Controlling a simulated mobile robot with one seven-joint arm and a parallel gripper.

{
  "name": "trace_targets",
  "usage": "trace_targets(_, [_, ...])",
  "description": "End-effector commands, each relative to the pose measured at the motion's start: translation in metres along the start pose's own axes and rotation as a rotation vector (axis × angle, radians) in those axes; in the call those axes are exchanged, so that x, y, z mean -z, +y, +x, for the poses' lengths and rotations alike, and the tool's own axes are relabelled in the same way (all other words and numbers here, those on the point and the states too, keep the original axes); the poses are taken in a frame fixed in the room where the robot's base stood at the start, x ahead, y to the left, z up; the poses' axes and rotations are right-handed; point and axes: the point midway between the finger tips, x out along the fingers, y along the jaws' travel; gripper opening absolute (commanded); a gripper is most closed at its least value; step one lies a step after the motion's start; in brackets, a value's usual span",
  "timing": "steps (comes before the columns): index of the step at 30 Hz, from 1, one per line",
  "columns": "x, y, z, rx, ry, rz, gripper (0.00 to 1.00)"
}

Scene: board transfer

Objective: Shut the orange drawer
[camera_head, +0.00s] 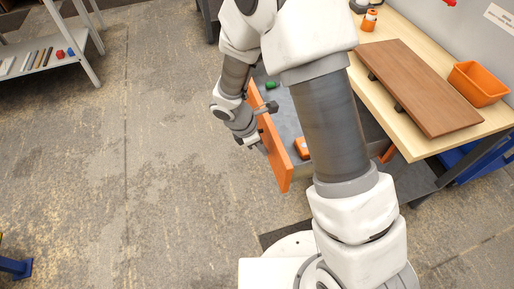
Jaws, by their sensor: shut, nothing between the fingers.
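The orange drawer (279,162) stands open, pulled out to the left from under the wooden workbench. Its orange front panel faces left, and part of its grey inside shows behind it. A green item (271,85) and an orange item (301,147) lie inside. My gripper (256,146) is at the outer side of the front panel, near its middle. It is shut and empty. I cannot tell whether it touches the panel. My arm hides much of the drawer and the bench edge.
On the workbench (395,22) are a brown board (420,85), an orange bin (478,84) and an orange-and-white bottle (369,20). A grey shelf (65,62) with small items stands at the upper left. The floor left of the drawer is clear.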

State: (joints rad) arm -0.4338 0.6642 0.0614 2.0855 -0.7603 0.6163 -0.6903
Motion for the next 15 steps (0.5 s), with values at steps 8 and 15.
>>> trace_targets(8, [0.000,0.000,0.000,0.000,0.000,0.000,0.00])
trace_targets(15, [-0.017,0.000,0.006,0.002,-0.001,0.003,0.00])
